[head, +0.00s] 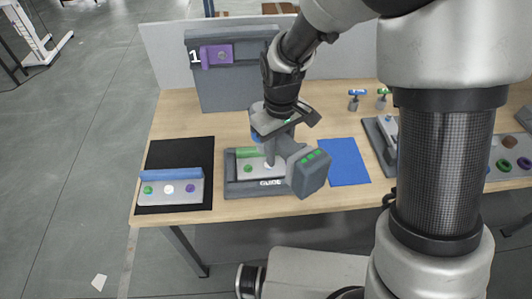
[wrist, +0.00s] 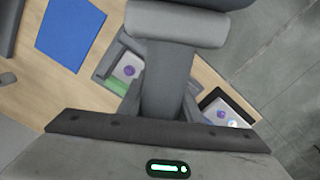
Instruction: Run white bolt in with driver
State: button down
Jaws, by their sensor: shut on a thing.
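My gripper (head: 287,114) is shut on a grey power driver (head: 311,174). The driver's battery end, with green lights, faces the front right. The driver's grey handle also shows in the wrist view (wrist: 166,85). The driver is over the grey tray marked GUIDE (head: 235,190), which holds a light plate with a green bar (head: 246,153). The bit points down at this plate; a pale spot shows at its lower end, and I cannot tell whether it touches a bolt. A white bolt head (head: 168,189) shows on a second plate at the left, between a green and a purple one.
The left plate, with a blue bar (head: 170,174), lies on a black mat (head: 180,150). A blue mat (head: 345,160) right of the guide is bare. A grey panel with a purple piece (head: 217,56) stands behind.

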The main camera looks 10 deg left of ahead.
jog(key=shift+w+d+f+b, duration=0.1)
jog(key=shift+d+f+b, duration=0.15)
jog(key=shift+f+b, duration=0.7)
jog(key=shift+w+d+f+b, duration=0.15)
jog(key=shift+d+f+b, duration=0.15)
jog(key=shift+f+b, duration=0.65)
jog(key=shift+w+d+f+b, duration=0.1)
jog(key=shift+d+f+b, duration=0.15)
jog(key=shift+f+b, duration=1.55)
jog(key=shift+f, duration=0.6)
dwell(3.3)
jog(key=shift+r, duration=0.1)
dwell(0.3)
